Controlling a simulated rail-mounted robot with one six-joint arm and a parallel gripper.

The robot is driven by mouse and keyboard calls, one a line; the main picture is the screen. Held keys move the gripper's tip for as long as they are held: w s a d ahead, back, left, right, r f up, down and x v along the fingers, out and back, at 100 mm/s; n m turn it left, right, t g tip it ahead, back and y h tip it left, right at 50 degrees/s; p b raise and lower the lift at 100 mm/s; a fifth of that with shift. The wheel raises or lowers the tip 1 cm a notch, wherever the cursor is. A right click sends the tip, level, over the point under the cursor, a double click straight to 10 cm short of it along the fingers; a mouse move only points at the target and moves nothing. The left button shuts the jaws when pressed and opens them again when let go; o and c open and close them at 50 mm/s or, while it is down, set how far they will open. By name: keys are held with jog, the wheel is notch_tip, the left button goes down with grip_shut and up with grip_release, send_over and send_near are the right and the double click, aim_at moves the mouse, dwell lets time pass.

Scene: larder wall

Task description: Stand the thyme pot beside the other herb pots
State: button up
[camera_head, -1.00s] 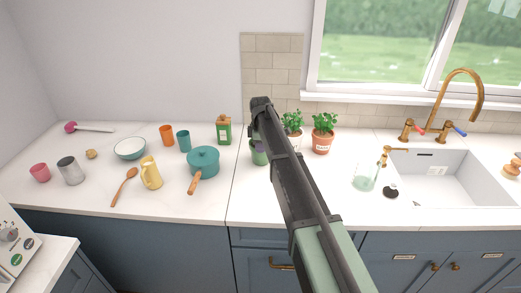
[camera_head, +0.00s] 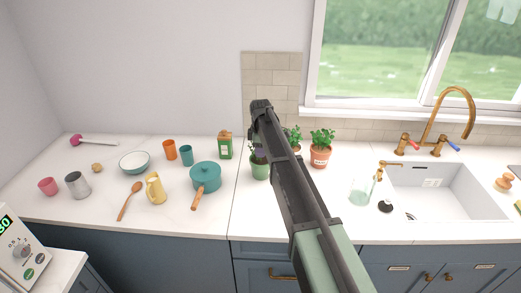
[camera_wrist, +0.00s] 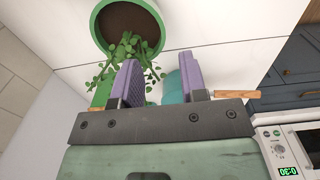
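A green pot (camera_head: 260,170) with a leafy plant stands on the white counter, partly hidden by my arm in the head view. In the wrist view the green pot (camera_wrist: 98,22) shows its soil, and stems hang over its rim. No label is readable on it. My gripper (camera_wrist: 158,82) has its two purple fingers apart, with leaves close to the left finger and no object held between them. In the head view a terracotta pot (camera_head: 320,158) with a pale label stands to the right. Another herb plant (camera_head: 294,138) beside it is partly hidden by my arm.
Left of the green pot are a teal pan (camera_head: 205,176), a green box (camera_head: 225,146) and several cups. A glass soap bottle (camera_head: 360,190) and the sink (camera_head: 440,180) lie to the right. Some bare counter lies in front of the terracotta pot.

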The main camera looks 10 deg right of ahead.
notch_tip(320, 180, up, 6)
jog(key=p, duration=0.4)
jog(key=s+d+m, duration=0.2)
jog(key=s+m, duration=1.3)
jog(key=s, duration=2.3)
notch_tip(320, 180, down, 10)
jog(key=b, duration=1)
jog(key=shift+w+a, duration=0.25)
jog(key=shift+w, duration=0.05)
